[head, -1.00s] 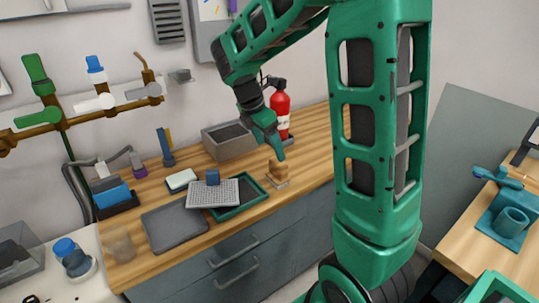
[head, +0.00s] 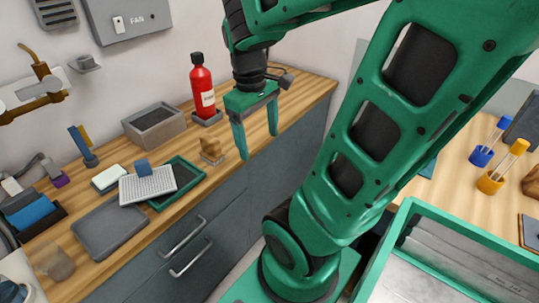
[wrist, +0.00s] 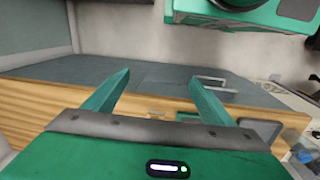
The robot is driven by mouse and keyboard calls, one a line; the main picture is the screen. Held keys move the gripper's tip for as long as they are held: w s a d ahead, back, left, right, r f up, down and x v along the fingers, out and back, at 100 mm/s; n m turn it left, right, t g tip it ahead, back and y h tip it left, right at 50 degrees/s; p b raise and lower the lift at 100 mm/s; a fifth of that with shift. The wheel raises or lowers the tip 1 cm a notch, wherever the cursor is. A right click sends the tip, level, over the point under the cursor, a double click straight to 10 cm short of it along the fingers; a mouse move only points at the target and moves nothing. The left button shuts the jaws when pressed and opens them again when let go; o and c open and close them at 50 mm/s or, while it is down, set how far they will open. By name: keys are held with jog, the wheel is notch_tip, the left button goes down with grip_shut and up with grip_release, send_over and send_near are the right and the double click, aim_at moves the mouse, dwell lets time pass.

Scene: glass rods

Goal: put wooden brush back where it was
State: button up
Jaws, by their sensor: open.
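The wooden brush (head: 210,145) is a small light-brown block with a rounded top. It stands upright on a small flat grey base (head: 213,159) near the counter's front edge in the head view. Whether it is seated exactly on that base is too small to tell. My gripper (head: 257,145) is open and empty, to the right of the brush and apart from it, with its fingers pointing down by the counter's front edge. The wrist view shows the two green fingers (wrist: 158,77) spread with nothing between them. I cannot make out the brush in that view.
A red bottle (head: 203,90) stands behind the brush, with a grey bin (head: 154,118) to its left. A green tray (head: 190,184) with a white rack lies left of the brush. Drawer handles (head: 190,263) stick out below.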

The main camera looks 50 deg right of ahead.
jog(key=s+a+f+m+y, duration=0.1)
jog(key=s+a+m, duration=0.1)
jog(key=s+m, duration=0.4)
jog(key=shift+s, duration=0.2)
jog(key=shift+a+f, duration=0.1)
jog(key=shift+w+f, duration=0.25)
jog(key=shift+w, duration=0.35)
